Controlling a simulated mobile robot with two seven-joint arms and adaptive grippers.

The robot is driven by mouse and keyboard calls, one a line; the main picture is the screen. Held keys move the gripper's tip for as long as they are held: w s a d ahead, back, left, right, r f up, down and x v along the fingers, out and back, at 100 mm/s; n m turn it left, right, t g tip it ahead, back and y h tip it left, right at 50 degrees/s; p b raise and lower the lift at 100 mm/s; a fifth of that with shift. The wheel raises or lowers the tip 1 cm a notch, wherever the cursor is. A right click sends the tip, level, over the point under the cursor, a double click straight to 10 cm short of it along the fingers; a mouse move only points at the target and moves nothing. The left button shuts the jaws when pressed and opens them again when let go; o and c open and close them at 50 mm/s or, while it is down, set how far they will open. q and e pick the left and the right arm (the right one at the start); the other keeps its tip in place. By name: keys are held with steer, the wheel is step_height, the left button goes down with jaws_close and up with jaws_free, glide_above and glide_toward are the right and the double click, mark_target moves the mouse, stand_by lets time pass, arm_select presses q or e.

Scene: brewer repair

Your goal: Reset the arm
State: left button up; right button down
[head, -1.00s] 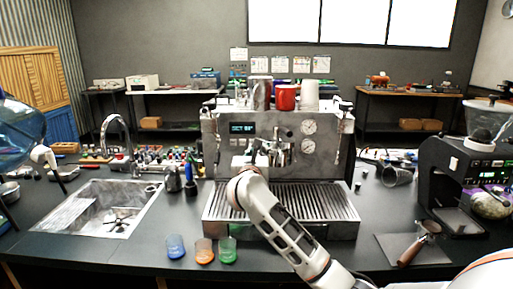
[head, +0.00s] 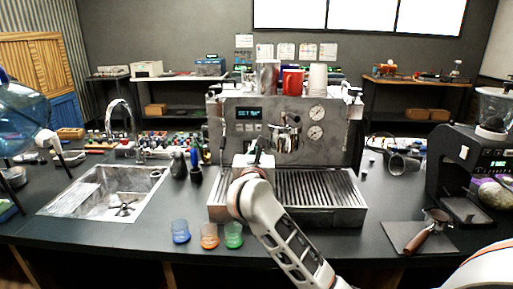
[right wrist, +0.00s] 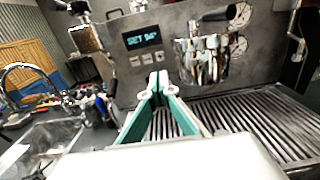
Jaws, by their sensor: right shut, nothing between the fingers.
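The espresso machine (head: 330,160) stands on the black counter, its display lit and its ribbed drip tray (head: 325,190) in front. Its chrome group head (head: 285,135) shows at the front; it is also in the right wrist view (right wrist: 205,60). My right gripper (head: 258,150) is raised in front of the machine, left of the group head and above the left part of the drip tray. In the right wrist view its teal fingers (right wrist: 157,82) meet at the tips, with nothing between them. My left gripper is out of view.
A sink (head: 105,195) is at left. A portafilter (head: 428,232) lies on a mat at right, beside the grinder (head: 465,165). Cups (head: 292,82) stand on the machine.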

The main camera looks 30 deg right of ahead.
stand_by(0.4)
steer(key=s+a+f+n+t+h, duration=0.1)
steer(key=s+a+f+n+t, duration=0.15)
steer(key=s+n+t, duration=0.7)
steer(key=s+a+f+n+g+y, duration=0.2)
steer(key=a+f+n+y, duration=0.5)
steer(key=n, duration=0.5)
steer(key=s+a+f+n+g+y, duration=0.2)
steer(key=a+f+n+y, duration=0.35)
steer(key=f+n, duration=0.5)
steer(key=s+f+n+g, duration=0.5)
steer(key=s+f+n, duration=0.2)
steer(key=f, duration=0.6)
steer(key=s+f+n+g, duration=0.5)
steer(key=s+f+n, duration=0.2)
steer(key=s+f, duration=0.5)
step_height(320, 180, down, 2)
steer(key=shift+a+f+n+y, duration=0.1)
steer(key=shift+a+n+y, duration=0.3)
steer(key=shift+y, duration=0.05)
